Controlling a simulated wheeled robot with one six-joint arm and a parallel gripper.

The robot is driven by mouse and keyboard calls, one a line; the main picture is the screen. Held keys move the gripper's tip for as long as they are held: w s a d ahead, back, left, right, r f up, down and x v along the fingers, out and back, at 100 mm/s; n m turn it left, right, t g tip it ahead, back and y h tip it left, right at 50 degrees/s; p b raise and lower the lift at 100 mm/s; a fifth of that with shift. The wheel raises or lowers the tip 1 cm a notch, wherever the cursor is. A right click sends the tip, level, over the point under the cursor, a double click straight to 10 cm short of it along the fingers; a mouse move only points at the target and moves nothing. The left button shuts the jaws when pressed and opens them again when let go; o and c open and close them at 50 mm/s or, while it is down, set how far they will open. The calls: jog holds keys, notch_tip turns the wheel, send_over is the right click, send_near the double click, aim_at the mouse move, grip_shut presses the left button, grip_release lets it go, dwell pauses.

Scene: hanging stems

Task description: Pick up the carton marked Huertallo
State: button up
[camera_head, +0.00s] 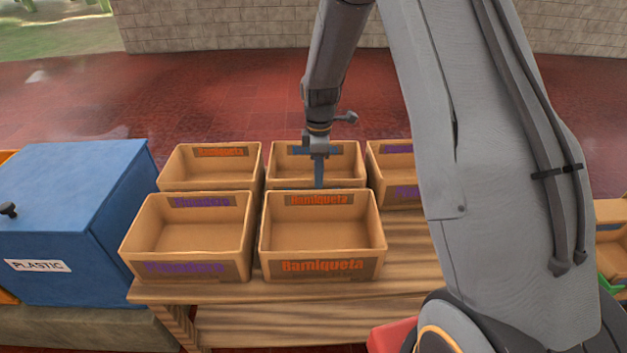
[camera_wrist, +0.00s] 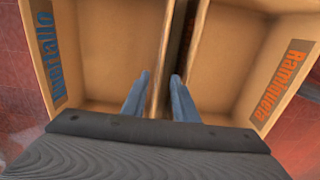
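My gripper (camera_head: 319,172) points down at the back middle carton (camera_head: 283,183), by its front wall. My fingers (camera_wrist: 160,85) are apart, one on each side of the carton's near wall, with a gap beside the wall. The Ramiqueta carton (camera_head: 262,230) stands in front; the wrist view shows it on the right (camera_wrist: 235,50).
Other open cartons stand on the wooden table (camera_head: 300,295): one front left (camera_head: 249,240), one back left (camera_head: 260,170) and one back right (camera_head: 371,165), partly behind my arm. A blue bin marked PLASTIC (camera_head: 75,205) is at left. The gap between the middle cartons is narrow.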

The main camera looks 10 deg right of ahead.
jog(key=shift+w+a+f, duration=0.1)
jog(key=shift+a+f, duration=0.05)
jog(key=shift+f, duration=2.3)
jog(key=shift+a+f, duration=0.1)
jog(key=shift+f, duration=2.35)
jog(key=shift+c, duration=0.3)
grip_shut()
jog(key=shift+w, duration=0.1)
